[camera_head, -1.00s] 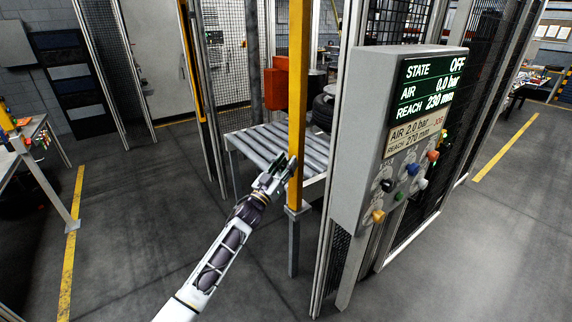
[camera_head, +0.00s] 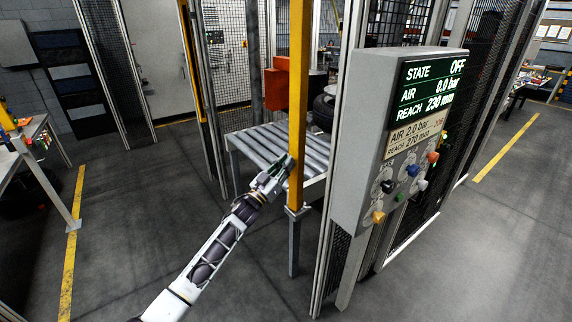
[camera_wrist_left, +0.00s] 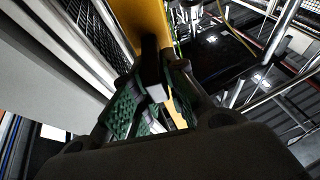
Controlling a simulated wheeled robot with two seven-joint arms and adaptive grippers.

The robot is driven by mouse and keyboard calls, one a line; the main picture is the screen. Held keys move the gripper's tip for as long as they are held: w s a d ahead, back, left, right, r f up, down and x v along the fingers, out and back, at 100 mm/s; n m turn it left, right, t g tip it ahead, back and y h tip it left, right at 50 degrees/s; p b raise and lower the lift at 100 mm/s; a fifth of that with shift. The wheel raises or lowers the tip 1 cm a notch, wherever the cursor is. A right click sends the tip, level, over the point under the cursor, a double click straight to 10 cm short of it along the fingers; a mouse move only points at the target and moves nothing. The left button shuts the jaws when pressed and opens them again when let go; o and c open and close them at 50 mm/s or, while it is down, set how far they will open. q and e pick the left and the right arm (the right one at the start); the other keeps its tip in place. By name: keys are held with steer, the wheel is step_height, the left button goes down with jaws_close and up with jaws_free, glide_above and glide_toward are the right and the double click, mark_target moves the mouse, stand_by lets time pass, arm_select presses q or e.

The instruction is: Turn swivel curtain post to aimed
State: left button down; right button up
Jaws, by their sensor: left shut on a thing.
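The yellow swivel curtain post (camera_head: 298,100) stands upright on a grey lower stand (camera_head: 294,242), left of the control panel. My left gripper (camera_head: 283,168) is at the post's lower part, on its left side. In the left wrist view, its green-padded fingers (camera_wrist_left: 152,92) are shut on a short dark bar (camera_wrist_left: 151,62) that sticks out from the yellow post (camera_wrist_left: 140,22). The far end of the bar is hidden by the fingers. My right gripper is not in view.
The grey control panel (camera_head: 360,150) stands close on the right; its display (camera_head: 431,85) reads STATE OFF, AIR 0.0 bar, REACH 230 mm. A roller conveyor (camera_head: 262,146) and a dark tyre (camera_head: 323,112) lie behind the post. Open floor is on the left.

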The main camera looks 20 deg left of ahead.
arm_select(q)
steer(key=shift+w+a+m+g+h, duration=0.15)
steer(key=shift+m+g+h, duration=0.15)
steer(key=shift+h, duration=0.3)
steer(key=shift+a+m+g+h, duration=0.15)
steer(key=shift+m+g+h, duration=0.15)
steer(key=shift+h, duration=0.3)
steer(key=shift+w+a+m+g+h, duration=0.2)
steer(key=shift+m+g+h, duration=0.25)
steer(key=shift+h, duration=0.25)
steer(key=shift+w+a+m+g+h, duration=0.1)
steer(key=shift+a+m+g+h, duration=0.1)
steer(key=shift+m+g+h, duration=0.35)
steer(key=c, duration=1.4)
jaws_free()
steer(key=shift+c, duration=0.2)
steer(key=shift+s+a, duration=0.1)
steer(key=v, duration=1.1)
steer(key=shift+s+a+f, duration=0.2)
steer(key=shift+f, duration=0.1)
